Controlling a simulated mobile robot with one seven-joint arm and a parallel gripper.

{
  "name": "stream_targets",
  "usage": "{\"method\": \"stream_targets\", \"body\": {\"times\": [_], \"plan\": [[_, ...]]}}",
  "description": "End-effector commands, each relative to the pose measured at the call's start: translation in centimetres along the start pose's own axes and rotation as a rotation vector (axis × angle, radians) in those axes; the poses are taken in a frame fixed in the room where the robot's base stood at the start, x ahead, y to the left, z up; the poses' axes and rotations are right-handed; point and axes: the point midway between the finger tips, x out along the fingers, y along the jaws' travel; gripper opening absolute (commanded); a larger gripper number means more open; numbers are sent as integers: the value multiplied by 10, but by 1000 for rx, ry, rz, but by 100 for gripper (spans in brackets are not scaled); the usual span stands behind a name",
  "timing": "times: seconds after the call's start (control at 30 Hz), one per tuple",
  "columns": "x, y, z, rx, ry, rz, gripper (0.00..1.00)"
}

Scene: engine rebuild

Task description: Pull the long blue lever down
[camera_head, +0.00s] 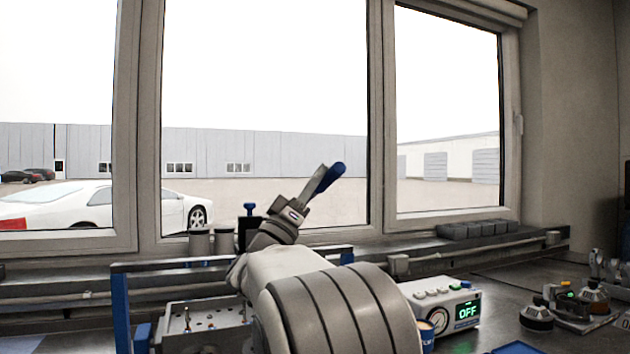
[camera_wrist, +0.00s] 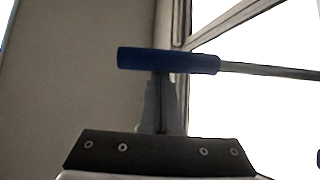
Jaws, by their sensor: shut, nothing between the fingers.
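The long lever's blue grip (camera_head: 336,170) is seen nearly end-on in the head view, up in front of the window. In the wrist view the blue grip (camera_wrist: 168,61) lies across the upper middle, with its grey metal rod (camera_wrist: 270,71) running off to the right. My gripper (camera_head: 319,182) is raised beside the grip, its fingers pointing up and to the right. In the wrist view my gripper (camera_wrist: 162,90) is shut and empty, its fingers meeting the grip's lower edge. I cannot tell whether they touch it. The fingertips are partly hidden there.
A blue-and-grey frame (camera_head: 120,305) stands at the left of the bench. A control box (camera_head: 440,305) with a gauge and a green "OFF" display sits right of my arm. Dark blocks (camera_head: 475,229) line the sill. The air around the grip looks clear.

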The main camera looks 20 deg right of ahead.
Motion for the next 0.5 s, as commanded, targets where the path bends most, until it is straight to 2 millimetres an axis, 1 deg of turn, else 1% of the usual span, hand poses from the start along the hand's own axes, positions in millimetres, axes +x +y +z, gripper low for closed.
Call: {"method": "stream_targets", "body": {"times": [0.03,0.2,0.4,0.5], "plan": [[-12,-6,18,8,-10,25,0],[-34,-10,37,74,-9,107,0],[-55,-16,55,73,-10,103,0],[-64,-19,61,74,-9,101,0]]}}
